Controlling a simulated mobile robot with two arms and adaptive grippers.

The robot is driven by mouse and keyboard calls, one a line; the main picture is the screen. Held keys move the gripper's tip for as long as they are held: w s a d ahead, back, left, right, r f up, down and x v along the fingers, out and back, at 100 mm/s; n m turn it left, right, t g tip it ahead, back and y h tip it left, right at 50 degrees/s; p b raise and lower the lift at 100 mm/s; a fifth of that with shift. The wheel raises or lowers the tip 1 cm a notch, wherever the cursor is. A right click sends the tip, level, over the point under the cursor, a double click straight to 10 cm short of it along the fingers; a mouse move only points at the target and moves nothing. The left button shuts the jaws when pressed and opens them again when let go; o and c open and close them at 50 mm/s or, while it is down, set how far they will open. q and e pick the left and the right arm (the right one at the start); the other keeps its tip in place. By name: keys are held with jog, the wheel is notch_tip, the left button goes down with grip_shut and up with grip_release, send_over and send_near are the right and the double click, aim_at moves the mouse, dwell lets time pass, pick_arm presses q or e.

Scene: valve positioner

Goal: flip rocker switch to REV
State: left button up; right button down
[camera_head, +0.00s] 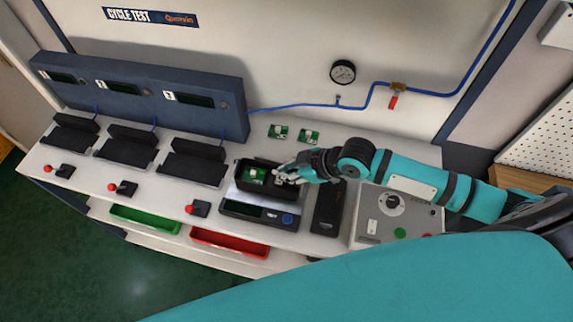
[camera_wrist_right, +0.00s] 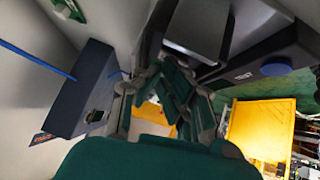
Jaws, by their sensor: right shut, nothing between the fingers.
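The grey control box (camera_head: 368,205) stands on the bench right of centre. On its top are a round dial (camera_head: 393,203), a small pale switch (camera_head: 372,226) that looks like the rocker, a green button (camera_head: 400,233) and a red button (camera_head: 427,236). The rocker's position and labels are too small to read. My right gripper (camera_head: 284,177) is shut and empty, over the right part of a black tray, left of and apart from the box. Its dark green fingers also show in the right wrist view (camera_wrist_right: 172,88), where the box is not identifiable. My left gripper is out of view.
The black tray (camera_head: 240,181) holds a green board (camera_head: 254,175) and sits on a scale (camera_head: 250,211). A dark block (camera_head: 328,208) lies between scale and control box. Two green boards (camera_head: 278,132) lie behind. Red (camera_head: 228,243) and green (camera_head: 145,219) bins hang in front.

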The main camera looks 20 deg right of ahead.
jog(key=shift+r, duration=0.1)
jog(key=r+p, duration=0.4)
jog(key=shift+w+d+r+p, duration=0.2)
jog(key=shift+r+p, duration=0.15)
jog(key=shift+s+d+b, duration=0.3)
jog(key=shift+d+b, duration=0.4)
jog(key=shift+b, duration=0.1)
jog(key=w+b+v, duration=0.1)
jog(key=b+v, duration=0.1)
jog(key=v, duration=0.6)
jog(key=shift+d+r, duration=0.2)
jog(key=shift+d, duration=0.15)
jog(key=shift+w, duration=0.15)
